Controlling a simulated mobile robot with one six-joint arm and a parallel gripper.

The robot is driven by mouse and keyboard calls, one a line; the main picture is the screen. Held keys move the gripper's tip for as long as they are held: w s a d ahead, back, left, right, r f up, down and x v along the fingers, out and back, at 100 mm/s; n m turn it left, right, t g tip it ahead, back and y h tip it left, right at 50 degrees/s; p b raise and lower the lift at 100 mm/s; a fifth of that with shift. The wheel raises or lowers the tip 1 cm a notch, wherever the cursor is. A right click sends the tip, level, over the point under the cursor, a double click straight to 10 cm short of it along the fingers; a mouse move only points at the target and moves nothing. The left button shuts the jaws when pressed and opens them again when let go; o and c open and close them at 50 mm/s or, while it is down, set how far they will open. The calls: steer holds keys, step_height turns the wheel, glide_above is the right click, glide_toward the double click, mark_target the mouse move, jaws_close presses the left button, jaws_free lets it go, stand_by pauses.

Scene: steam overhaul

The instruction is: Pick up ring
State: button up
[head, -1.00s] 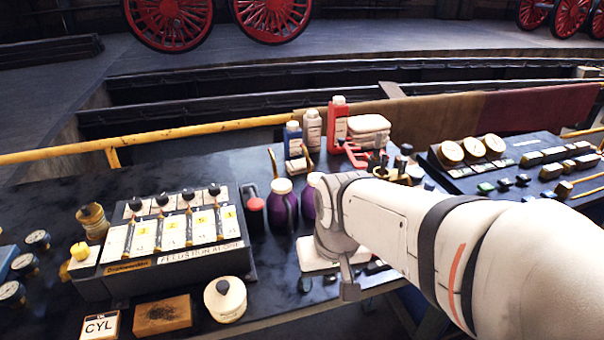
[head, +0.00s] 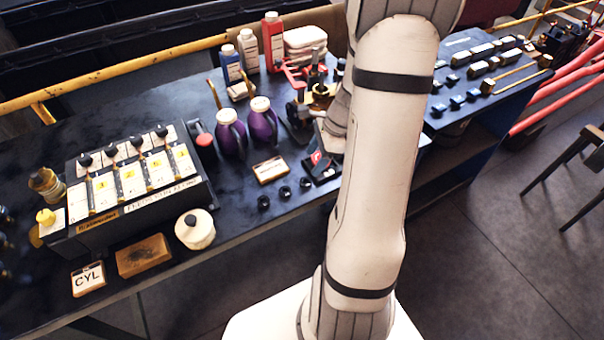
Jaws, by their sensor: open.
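Three small black rings lie in a slanting row near the table's front edge: a left ring (head: 264,202), a middle ring (head: 284,192) and a right ring (head: 305,183). I cannot tell which of them the task means. My gripper (head: 328,143) is beyond the rings, up and to the right of them in the picture, largely hidden behind my own arm. Its fingertips are not clear, but the jaws are open and no ring is seen in them. A small lettered sign (head: 270,170) lies behind the rings.
Two purple jugs (head: 262,120) stand behind the sign. Bottles (head: 273,42) stand at the back. A blue console (head: 470,80) is to the right.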

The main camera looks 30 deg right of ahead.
mark_target(309, 177)
steer(key=x, duration=0.5)
steer(key=d+x, duration=0.1)
steer(key=x, duration=0.2)
steer(key=shift+s+d+f, duration=0.1)
steer(key=shift+s+f, duration=0.25)
steer(key=shift+c, duration=0.4)
steer(key=c, duration=1)
steer(key=shift+o, duration=0.2)
